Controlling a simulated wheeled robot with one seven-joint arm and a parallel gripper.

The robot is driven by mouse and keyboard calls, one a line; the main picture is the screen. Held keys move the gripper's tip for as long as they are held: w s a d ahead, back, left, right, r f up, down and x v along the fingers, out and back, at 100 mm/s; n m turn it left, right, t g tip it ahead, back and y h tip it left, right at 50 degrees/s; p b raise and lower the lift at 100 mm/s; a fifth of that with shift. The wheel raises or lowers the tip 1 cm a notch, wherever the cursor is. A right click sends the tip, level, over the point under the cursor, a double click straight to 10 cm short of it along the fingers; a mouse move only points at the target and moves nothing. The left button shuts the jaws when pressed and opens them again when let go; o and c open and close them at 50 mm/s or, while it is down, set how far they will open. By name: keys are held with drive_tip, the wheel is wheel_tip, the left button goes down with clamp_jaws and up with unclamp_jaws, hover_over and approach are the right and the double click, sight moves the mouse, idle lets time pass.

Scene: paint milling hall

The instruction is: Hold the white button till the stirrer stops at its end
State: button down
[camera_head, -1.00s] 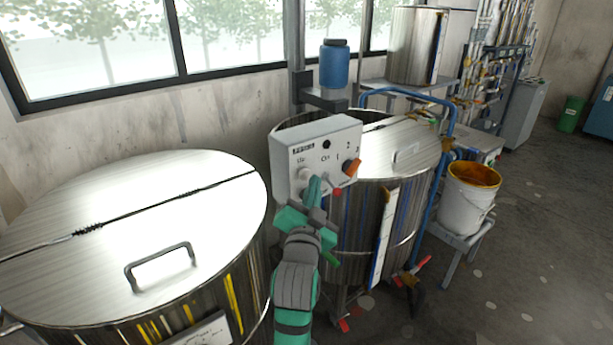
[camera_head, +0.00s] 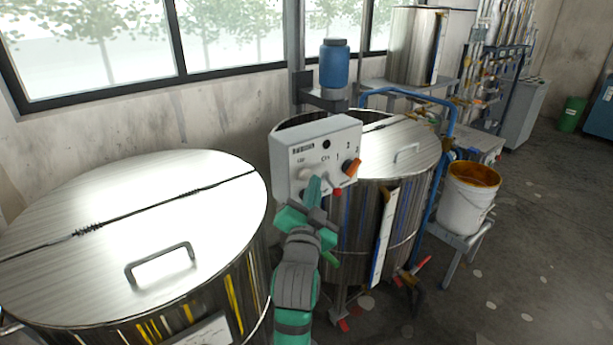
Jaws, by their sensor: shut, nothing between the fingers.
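The white button (camera_head: 306,174) is on the lower left of the front of a pale grey control box (camera_head: 317,130), left of the raised fingers. My gripper (camera_head: 314,187) is shut and empty, its green fingers pointing up at the lower part of the box. The fingertips are close to the button's right side and overlap the panel in the picture. I cannot tell whether they touch the button. An orange knob (camera_head: 351,166) and a red button (camera_head: 337,192) sit farther right on the panel. The stirrer is not visible.
A large lidded steel vessel (camera_head: 100,215) with a lid handle (camera_head: 160,265) stands at the left. A second vessel (camera_head: 405,150) stands behind the box. A blue canister (camera_head: 334,65) sits above it. A white bucket (camera_head: 467,200) stands right.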

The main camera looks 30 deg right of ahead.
drive_tip(key=shift+w, duration=0.15)
drive_tip(key=shift+w+a, duration=0.1)
drive_tip(key=shift+w, duration=0.15)
drive_tip(key=shift+w, duration=0.5)
idle(0.9)
drive_tip(key=shift+s, duration=0.1)
idle(5.1)
drive_tip(key=shift+s, duration=0.85)
